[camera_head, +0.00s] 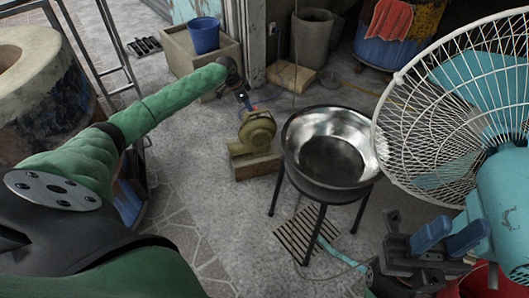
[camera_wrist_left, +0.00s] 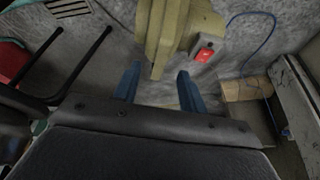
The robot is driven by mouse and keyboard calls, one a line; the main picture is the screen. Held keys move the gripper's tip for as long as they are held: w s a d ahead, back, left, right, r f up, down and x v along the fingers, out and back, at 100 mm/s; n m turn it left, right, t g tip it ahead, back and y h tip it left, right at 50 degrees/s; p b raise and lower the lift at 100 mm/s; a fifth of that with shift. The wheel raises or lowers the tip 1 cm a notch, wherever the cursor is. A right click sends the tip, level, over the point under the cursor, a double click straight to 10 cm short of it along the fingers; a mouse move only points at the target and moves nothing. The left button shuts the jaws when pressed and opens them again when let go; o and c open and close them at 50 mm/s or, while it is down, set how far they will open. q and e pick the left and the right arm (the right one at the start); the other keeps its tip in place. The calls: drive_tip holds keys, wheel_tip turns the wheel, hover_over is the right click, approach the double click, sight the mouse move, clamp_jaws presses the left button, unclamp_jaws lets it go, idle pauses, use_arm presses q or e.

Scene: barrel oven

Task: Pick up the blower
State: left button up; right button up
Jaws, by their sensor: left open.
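The blower (camera_head: 257,133) is an olive-yellow snail-shaped housing on a small block on the floor, left of the metal basin. In the left wrist view the blower (camera_wrist_left: 172,30) fills the top middle, with a red switch (camera_wrist_left: 204,54) on its side. My left gripper (camera_head: 248,105) is just above and behind the blower. In the wrist view its two blue fingers (camera_wrist_left: 158,86) are apart, with the housing's lower edge in line with the gap; I cannot tell whether they touch it. My right gripper (camera_head: 449,234) is at the lower right, fingers apart and empty, far from the blower.
A metal basin (camera_head: 309,177) on black legs stands right of the blower, above a floor grate (camera_head: 297,236). A large caged fan (camera_head: 425,130) fills the right. A blue bucket (camera_head: 204,36) sits behind. The floor left of the blower is clear.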

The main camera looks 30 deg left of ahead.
sight(253, 112)
use_arm(q)
drive_tip(key=shift+w+a+f, duration=0.1)
drive_tip(key=shift+w, duration=0.15)
drive_tip(key=shift+w+f, duration=0.1)
drive_tip(key=shift+f, duration=0.2)
drive_tip(key=shift+b+x, duration=1.2)
drive_tip(key=shift+x, duration=2.2)
drive_tip(key=shift+c, duration=0.4)
clamp_jaws()
drive_tip(key=shift+r, duration=0.4)
drive_tip(key=shift+f, duration=0.15)
